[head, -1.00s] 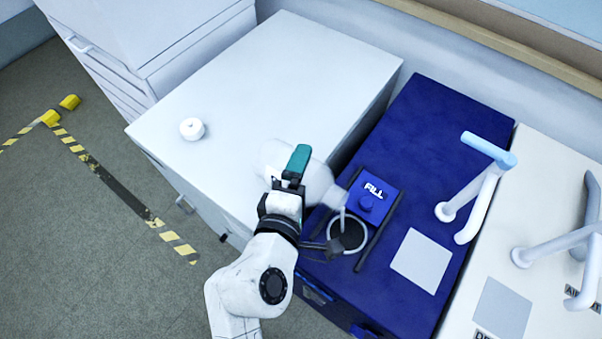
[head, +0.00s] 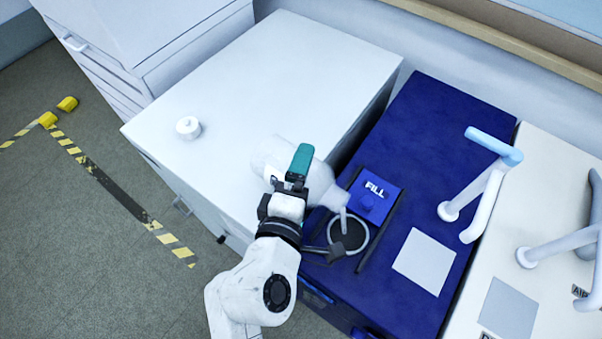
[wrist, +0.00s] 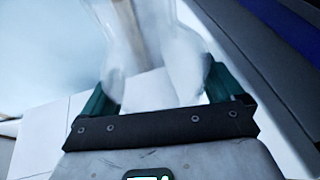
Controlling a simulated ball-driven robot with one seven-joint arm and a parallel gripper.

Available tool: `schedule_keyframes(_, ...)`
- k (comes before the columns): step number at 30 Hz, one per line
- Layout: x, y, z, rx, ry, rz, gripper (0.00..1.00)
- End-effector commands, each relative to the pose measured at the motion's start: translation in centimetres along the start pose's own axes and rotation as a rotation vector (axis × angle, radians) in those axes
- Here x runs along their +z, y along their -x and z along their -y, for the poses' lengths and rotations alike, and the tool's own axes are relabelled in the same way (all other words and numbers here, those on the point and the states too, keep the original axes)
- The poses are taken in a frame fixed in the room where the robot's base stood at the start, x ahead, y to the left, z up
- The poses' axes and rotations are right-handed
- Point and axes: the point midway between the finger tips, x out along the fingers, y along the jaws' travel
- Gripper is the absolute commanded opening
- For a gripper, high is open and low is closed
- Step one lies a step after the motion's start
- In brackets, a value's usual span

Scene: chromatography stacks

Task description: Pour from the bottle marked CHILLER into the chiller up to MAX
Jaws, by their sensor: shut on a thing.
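My gripper (head: 292,172) is shut on a translucent whitish bottle (head: 325,183), tilted with its neck toward the right. A pale stream runs down from the mouth to the round dark fill opening (head: 350,238) of the blue chiller (head: 434,134). In the wrist view the bottle (wrist: 185,70) sits between the green fingers (wrist: 158,88). Its label cannot be read. A blue lid marked FILL (head: 375,190) stands beside the opening. The liquid level and a MAX mark cannot be made out.
A white cap (head: 188,128) lies on the white bench top (head: 270,75) left of the chiller. A light grey square (head: 425,261) is on the chiller's top. A pale blue and white handle-like pipe (head: 485,180) rises at its right. A cream unit (head: 550,200) stands right of the chiller.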

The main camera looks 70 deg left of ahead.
Motion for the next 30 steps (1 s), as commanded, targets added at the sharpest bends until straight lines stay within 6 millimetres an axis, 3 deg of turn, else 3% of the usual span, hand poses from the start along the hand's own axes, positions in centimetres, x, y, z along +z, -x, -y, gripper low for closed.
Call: schedule_keyframes(30,0.1,0.04,-0.13,0.023,-0.046,-0.011,0.28)
